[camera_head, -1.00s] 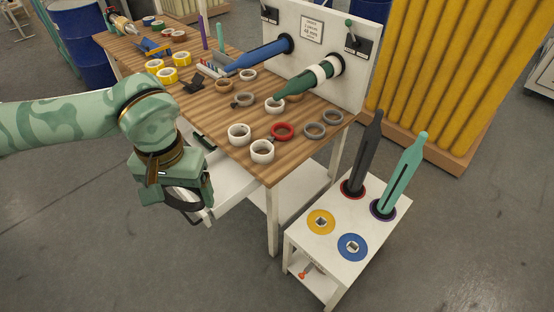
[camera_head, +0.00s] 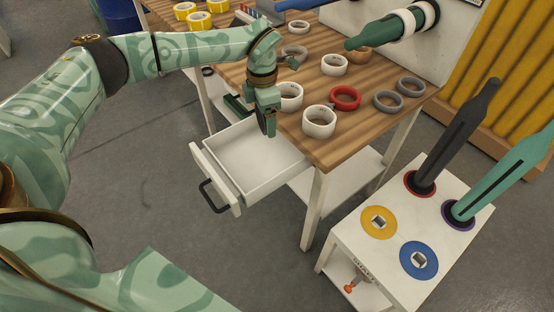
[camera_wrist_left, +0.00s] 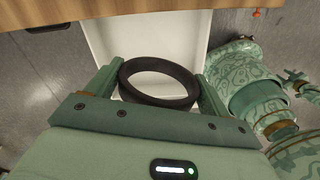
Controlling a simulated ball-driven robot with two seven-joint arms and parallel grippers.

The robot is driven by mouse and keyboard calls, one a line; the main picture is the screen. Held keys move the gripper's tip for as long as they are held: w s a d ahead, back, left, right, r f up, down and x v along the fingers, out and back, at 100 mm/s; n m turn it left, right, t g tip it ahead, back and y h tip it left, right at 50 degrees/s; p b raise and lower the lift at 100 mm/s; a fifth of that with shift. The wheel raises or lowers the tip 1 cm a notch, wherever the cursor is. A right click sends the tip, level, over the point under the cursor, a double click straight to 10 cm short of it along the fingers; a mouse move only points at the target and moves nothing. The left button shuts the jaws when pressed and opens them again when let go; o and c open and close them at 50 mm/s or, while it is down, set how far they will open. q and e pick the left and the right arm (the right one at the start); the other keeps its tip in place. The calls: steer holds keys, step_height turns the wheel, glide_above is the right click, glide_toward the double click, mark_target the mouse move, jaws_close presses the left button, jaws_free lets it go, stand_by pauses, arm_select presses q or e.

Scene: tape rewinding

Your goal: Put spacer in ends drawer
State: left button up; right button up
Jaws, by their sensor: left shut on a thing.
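My left gripper (camera_head: 267,118) hangs over the open drawer (camera_head: 238,190), close to the table's front edge and pointing down. In the left wrist view the gripper (camera_wrist_left: 158,82) is shut on the spacer (camera_wrist_left: 158,101), a black ring held between its two fingers. In the head view the spacer is mostly hidden by the gripper; only a dark edge shows. The white drawer is pulled out under the table, and the part of its floor that shows is bare. No label on it can be read. My right gripper does not show clearly in either view.
White tape rolls (camera_head: 319,121), a red ring (camera_head: 345,97) and grey rings (camera_head: 388,101) lie on the wooden table just behind the gripper. A white cart (camera_head: 375,255) with upright dark and green spindles stands at right. Floor left of the drawer is clear.

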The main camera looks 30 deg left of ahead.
mark_target(262, 121)
arm_select(q)
steer(key=f+n, duration=0.1)
steer(key=w+a+f+n+b, duration=0.1)
steer(key=f, duration=0.1)
steer(key=a+f+n, duration=0.1)
steer(key=f, duration=0.1)
steer(key=shift+w+b, duration=0.3)
steer(key=shift+b, duration=0.1)
step_height(262, 121, down, 9)
steer(key=b, duration=0.3)
steer(key=shift+r+b, duration=0.15)
steer(key=shift+b, duration=0.15)
steer(key=shift+r, duration=0.15)
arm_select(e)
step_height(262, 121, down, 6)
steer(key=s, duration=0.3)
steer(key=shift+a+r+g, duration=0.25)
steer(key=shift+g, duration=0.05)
arm_select(q)
steer(key=shift+s, duration=0.1)
steer(key=o, duration=0.9)
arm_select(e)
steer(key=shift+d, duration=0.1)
